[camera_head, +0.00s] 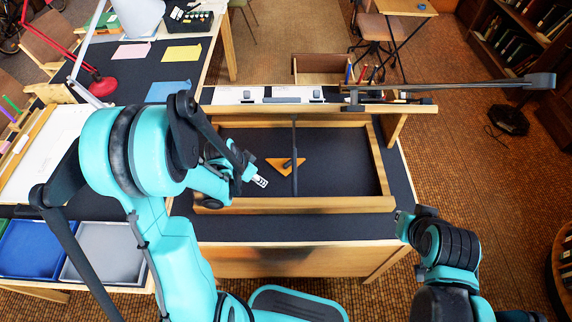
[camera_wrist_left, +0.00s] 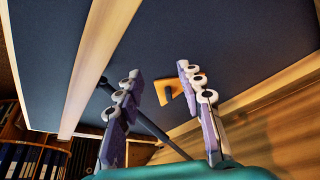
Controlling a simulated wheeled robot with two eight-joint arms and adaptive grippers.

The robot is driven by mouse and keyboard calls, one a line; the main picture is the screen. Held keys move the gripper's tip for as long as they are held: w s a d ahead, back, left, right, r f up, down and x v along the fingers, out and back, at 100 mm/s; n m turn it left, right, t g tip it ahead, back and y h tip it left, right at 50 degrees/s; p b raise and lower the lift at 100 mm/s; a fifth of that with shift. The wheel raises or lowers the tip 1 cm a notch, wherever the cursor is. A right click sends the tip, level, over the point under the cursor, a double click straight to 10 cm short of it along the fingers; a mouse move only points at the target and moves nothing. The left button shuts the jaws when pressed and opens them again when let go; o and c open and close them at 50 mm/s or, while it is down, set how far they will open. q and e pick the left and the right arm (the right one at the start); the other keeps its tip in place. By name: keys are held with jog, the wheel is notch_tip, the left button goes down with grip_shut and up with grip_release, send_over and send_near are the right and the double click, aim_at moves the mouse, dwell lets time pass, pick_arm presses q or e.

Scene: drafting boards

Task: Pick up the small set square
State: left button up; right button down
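The small set square (camera_head: 283,167) is an orange triangle with a dark knob. My right gripper (camera_head: 401,216) is near the table's front right corner, too small to read.
The wooden tray frame (camera_head: 330,205) surrounds the set square. The dark bar (camera_head: 295,140) crosses the tray from back to front. A rail with a long arm (camera_head: 450,86) runs along the back. The right half of the tray is clear.

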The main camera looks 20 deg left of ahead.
pick_arm(q)
jog(key=shift+w+a+f, duration=0.1)
jog(key=shift+a+f, duration=0.1)
jog(key=shift+f, duration=0.7)
jog(key=shift+w+d+f, duration=0.1)
jog(key=shift+w+d, duration=0.1)
jog(key=shift+w, duration=0.1)
jog(key=b, duration=0.1)
send_over(286, 164)
jog(key=s+a, duration=0.2)
jog(key=s, duration=0.1)
jog(key=shift+s+d, duration=0.1)
jog(key=shift+d, duration=0.05)
jog(key=shift+w+d+b, duration=0.3)
jog(key=shift+w+b, duration=0.05)
jog(key=shift+w, duration=0.15)
jog(key=b+x, duration=0.1)
jog(key=x, duration=0.4)
jog(key=shift+s+b, duration=0.1)
jog(key=shift+b, duration=0.3)
grip_shut()
